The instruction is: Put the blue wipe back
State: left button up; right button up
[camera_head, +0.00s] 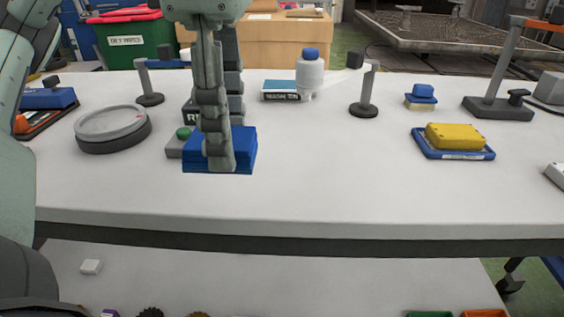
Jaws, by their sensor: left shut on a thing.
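The blue wipe (244,150) looks like a folded blue stack and shows left of the middle of the white table. My left gripper (220,158) comes down from above with its fingers shut on the wipe and covers part of it. I cannot tell whether the wipe touches the table. A grey block with a green button (182,135) shows just behind and left of the wipe. My right gripper is not in view.
A round grey dish (113,128) sits to the left. A white bottle (309,73) stands by a blue box (280,90) at the back. A yellow sponge (455,135) lies on a blue tray (453,155) at the right. The front middle of the table (330,180) is clear.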

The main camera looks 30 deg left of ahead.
pick_arm(q)
jog(key=w+f, duration=0.1)
jog(key=w, duration=0.2)
jog(key=w+f+b, duration=0.1)
jog(key=w+f, duration=0.3)
jog(key=w, duration=0.1)
jog(key=shift+w+a+f, duration=0.25)
jog(key=shift+w, duration=0.1)
notch_tip(320, 180, down, 4)
jog(key=shift+r+b, duration=0.25)
jog(key=shift+b, duration=0.75)
jog(key=shift+f, duration=0.2)
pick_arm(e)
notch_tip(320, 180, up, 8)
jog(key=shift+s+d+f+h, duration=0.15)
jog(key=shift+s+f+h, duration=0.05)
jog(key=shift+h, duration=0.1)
pick_arm(q)
jog(key=shift+f, duration=0.15)
jog(key=o, duration=1)
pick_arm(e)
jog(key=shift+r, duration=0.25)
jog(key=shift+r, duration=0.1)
